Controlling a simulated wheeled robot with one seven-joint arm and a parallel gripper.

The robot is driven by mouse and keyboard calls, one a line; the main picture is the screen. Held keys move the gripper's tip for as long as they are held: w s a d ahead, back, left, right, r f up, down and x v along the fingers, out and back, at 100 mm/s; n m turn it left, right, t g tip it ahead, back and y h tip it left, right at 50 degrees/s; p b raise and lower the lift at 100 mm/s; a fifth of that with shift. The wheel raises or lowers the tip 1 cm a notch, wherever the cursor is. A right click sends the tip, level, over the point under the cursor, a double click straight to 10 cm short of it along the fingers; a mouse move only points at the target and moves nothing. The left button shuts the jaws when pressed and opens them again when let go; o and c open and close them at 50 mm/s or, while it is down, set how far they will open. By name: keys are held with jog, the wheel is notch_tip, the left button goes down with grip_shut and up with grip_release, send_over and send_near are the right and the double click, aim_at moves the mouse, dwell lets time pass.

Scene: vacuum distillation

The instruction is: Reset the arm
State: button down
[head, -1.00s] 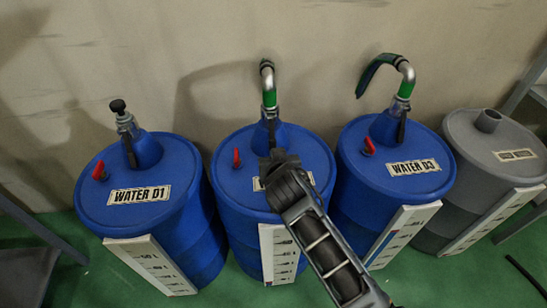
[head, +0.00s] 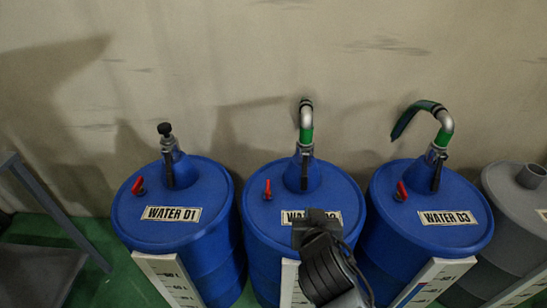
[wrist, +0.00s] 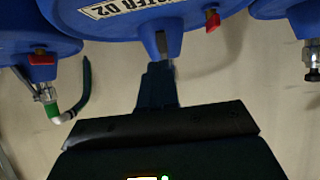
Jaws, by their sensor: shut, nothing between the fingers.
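My gripper (head: 316,218) is in front of the middle blue drum (head: 268,225) in the head view and covers part of its label. In the wrist view, my gripper (wrist: 158,75) shows as a dark shape with its fingers together and nothing held. It points toward the drum marked WATER 02 (wrist: 125,28), which appears upside down there. I cannot tell the exact distance from gripper to drum.
The WATER 01 drum (head: 180,234) stands left and the WATER 03 drum (head: 430,230) right, with a grey drum (head: 500,205) beyond. A grey frame (head: 60,215) stands at left.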

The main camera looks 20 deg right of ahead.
jog(key=s+r+n+t+y+p, duration=0.1)
jog(key=s+r+n+y+p, duration=0.2)
jog(key=s, duration=1.8)
jog(key=s+d+r+t+p, duration=0.1)
jog(key=s+r+p, duration=0.4)
jog(key=s+r, duration=1.1)
jog(key=shift+s+r+n+t+y, duration=0.3)
jog(key=shift+s+t+y, duration=0.15)
jog(key=shift+s, duration=0.3)
jog(key=shift+d+f, duration=0.1)
